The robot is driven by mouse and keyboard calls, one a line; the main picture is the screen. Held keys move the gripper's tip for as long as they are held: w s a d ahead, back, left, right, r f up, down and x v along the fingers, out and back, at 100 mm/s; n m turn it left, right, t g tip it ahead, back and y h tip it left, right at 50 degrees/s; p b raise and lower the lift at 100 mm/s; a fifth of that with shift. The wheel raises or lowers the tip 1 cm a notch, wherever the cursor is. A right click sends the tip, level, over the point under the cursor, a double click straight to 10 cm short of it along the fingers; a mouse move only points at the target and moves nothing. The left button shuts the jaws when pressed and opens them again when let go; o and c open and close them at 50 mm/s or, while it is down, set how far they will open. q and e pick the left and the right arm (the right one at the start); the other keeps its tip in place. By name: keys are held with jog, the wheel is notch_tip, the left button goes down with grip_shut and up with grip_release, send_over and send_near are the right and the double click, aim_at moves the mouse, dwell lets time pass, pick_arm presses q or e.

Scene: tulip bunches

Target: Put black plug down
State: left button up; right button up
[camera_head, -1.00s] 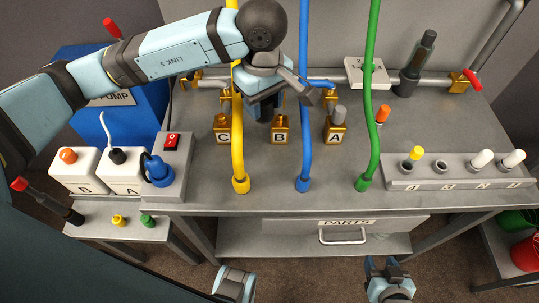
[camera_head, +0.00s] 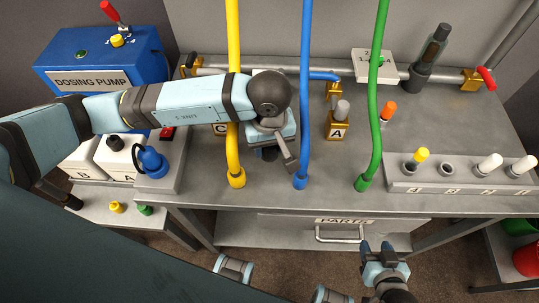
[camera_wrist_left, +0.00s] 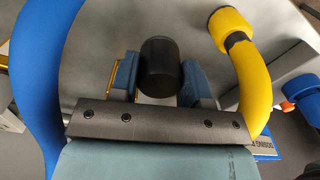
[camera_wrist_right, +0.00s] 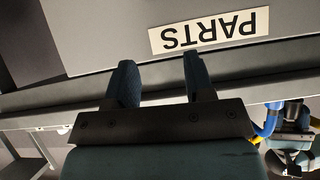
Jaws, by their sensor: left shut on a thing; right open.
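My left gripper (camera_head: 271,151) is shut on the black plug (camera_wrist_left: 160,68), a dark cylinder between the two blue fingers in the left wrist view. In the head view the gripper hangs over the grey bench (camera_head: 330,180), between the yellow hose (camera_head: 234,130) and the blue hose (camera_head: 303,120). The plug is mostly hidden there by the gripper, and I cannot tell whether it touches the bench. My right gripper (camera_head: 376,248) is open and empty in front of the PARTS drawer (camera_head: 318,231); its parted fingers show in the right wrist view (camera_wrist_right: 160,78).
Brass block A (camera_head: 338,128) and an orange-topped plug (camera_head: 388,111) stand behind. Block B is hidden by my arm. The green hose (camera_head: 376,110) hangs farther right. A rack (camera_head: 455,181) with yellow and white plugs sits at the right. The blue dosing pump (camera_head: 105,60) stands left.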

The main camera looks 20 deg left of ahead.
pick_arm(q)
notch_tip(320, 180, down, 6)
jog(key=shift+r, duration=0.2)
jog(key=shift+f, duration=0.1)
jog(key=shift+f, duration=0.15)
jog(key=o, duration=1)
